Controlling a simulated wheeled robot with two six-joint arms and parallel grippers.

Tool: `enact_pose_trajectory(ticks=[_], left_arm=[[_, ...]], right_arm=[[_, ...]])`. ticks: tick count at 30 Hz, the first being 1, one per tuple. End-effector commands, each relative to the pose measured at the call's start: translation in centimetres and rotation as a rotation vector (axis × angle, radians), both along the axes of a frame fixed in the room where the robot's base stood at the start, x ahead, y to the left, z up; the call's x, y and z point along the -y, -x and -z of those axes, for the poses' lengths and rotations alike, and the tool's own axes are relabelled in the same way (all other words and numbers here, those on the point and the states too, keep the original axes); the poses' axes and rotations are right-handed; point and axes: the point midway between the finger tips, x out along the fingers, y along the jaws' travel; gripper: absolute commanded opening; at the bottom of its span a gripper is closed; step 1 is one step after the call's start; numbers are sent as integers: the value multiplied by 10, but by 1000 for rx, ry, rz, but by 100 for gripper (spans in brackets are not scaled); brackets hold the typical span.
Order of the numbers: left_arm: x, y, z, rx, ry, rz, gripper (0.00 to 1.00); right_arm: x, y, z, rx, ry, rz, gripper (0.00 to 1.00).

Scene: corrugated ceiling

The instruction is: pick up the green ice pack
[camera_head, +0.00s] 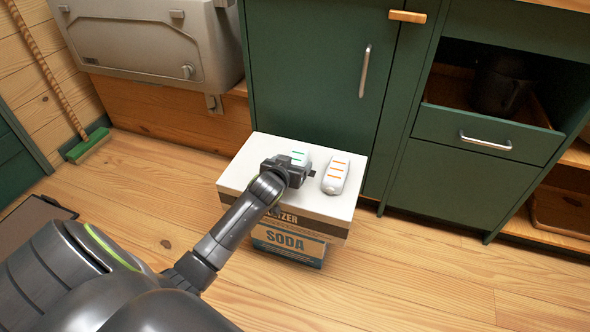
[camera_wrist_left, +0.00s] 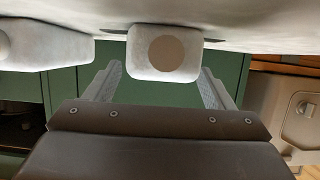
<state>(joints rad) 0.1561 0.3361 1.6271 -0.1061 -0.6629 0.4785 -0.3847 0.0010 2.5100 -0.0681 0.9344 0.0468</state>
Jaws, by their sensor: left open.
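The green ice pack (camera_head: 300,157) is white with green stripes and lies on top of a white box (camera_head: 237,172). My left gripper (camera_head: 292,168) is at its near end and hides part of it. In the left wrist view the ice pack's near end (camera_wrist_left: 165,52), with a round grey patch, shows between the two spread fingers (camera_wrist_left: 159,72). The gripper is open; I cannot tell whether a finger touches the pack. My right gripper is not in view.
A similar white pack with orange stripes (camera_head: 336,175) lies close to the right on the same box. A SODA carton (camera_head: 289,243) is below the box top. Green cabinets (camera_head: 310,80) stand right behind. An open drawer (camera_head: 488,135) juts out at right. Wooden floor is clear in front.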

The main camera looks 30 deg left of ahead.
Motion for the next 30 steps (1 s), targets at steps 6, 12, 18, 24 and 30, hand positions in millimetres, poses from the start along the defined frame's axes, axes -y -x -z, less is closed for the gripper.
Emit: enact_pose_trajectory(ticks=[6,12,18,24,30], left_arm=[[-2,-6,2,0,-1,0,76],[-2,-5,2,0,-1,0,63],[-1,-5,2,0,-1,0,37],[-1,-6,1,3,-1,1,20],[-1,-6,-4,3,-1,1,20]], right_arm=[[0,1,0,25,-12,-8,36],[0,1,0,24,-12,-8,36],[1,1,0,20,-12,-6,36],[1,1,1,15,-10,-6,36],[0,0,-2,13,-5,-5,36]])
